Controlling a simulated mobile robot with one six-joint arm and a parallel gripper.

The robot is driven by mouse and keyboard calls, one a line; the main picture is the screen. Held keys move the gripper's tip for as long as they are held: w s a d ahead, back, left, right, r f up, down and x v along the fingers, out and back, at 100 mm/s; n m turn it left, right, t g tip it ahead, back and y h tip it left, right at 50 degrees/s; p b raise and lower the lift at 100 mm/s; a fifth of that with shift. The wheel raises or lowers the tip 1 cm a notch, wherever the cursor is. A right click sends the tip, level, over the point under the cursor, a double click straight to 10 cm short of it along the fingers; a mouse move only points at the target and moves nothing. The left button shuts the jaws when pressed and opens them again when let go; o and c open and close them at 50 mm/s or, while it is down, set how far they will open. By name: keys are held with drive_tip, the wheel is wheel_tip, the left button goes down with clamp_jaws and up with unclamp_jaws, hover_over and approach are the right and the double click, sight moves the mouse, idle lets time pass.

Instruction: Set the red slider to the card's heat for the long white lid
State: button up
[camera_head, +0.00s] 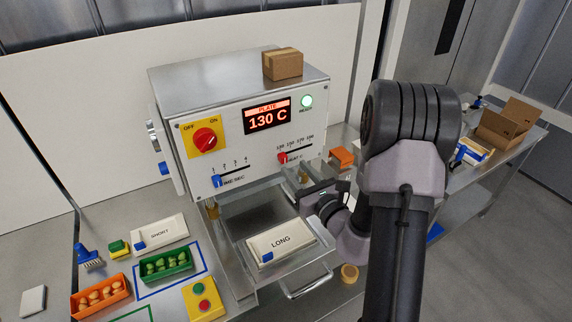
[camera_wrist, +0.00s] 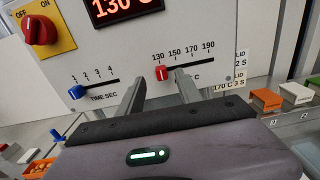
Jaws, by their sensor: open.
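The red slider (camera_wrist: 161,73) sits at the 130 end of its heat scale, marked 130, 150, 170 and 190; it also shows in the head view (camera_head: 282,158). The display (camera_head: 267,115) reads PLATE 130 C. The card (camera_wrist: 235,80) at the panel's right edge is partly cut off; "LID", "2 S" and "170 C 3 S" can be read, but which line belongs to which lid is unclear. The white lid marked LONG (camera_head: 281,240) lies on the machine's front tray. My gripper (camera_wrist: 160,84) is open and empty, its fingers either side of the slider in the wrist view.
The blue time slider (camera_wrist: 76,91) is left of the red one, near 1. The red power knob (camera_head: 205,139) and lit green lamp (camera_head: 306,101) are on the panel. The tray's handle (camera_head: 306,288) sticks out in front.

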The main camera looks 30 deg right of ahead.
sight(285, 157)
drive_tip(key=w, duration=0.6)
drive_tip(key=shift+w+a+p, duration=0.1)
drive_tip(key=shift+w+p, duration=0.1)
drive_tip(key=shift+p, duration=0.1)
clamp_jaws()
idle(1.0)
